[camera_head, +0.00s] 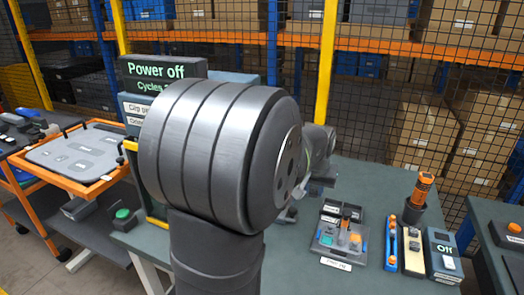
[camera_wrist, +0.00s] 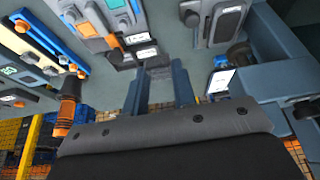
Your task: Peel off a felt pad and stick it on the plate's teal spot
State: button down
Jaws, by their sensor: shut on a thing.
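The grey plate (camera_head: 338,248) lies on the green table, with a teal spot (camera_head: 326,239) left of an orange spot (camera_head: 355,238). In the wrist view the plate's teal spot (camera_wrist: 115,3) is at the top edge. My gripper (camera_wrist: 157,75) is shut on a small dark thing (camera_wrist: 156,66) between its fingertips, apart from the teal spot. Its details are too small to tell, so I cannot confirm it is a felt pad. In the head view my arm hides most of the gripper. A dark tray with white labels (camera_head: 341,209) stands behind the plate.
Right of the plate stand a blue tool with orange ends (camera_head: 391,240), a cream device (camera_head: 412,248), a grey box reading "Off" (camera_head: 443,255) and an orange-handled tool in a dark holder (camera_head: 420,192). A "Power off" display (camera_head: 163,72) stands behind my arm.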

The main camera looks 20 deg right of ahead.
send_over(328, 239)
jog(key=s+a, duration=0.1)
notch_tip(328, 239, down, 8)
jog(key=shift+m, duration=0.3)
jog(key=shift+a+f, duration=0.1)
jog(key=shift+f, duration=2.9)
jog(key=shift+f, duration=0.65)
jog(key=c, duration=1.2)
grip_release()
jog(key=shift+o, duration=0.5)
jog(key=shift+h, duration=0.3)
jog(key=shift+r, duration=0.15)
jog(key=shift+s+r, duration=0.1)
jog(key=shift+r, duration=0.15)
jog(key=v, duration=1.6)
jog(key=shift+r, duration=0.35)
jog(key=shift+a, duration=0.15)
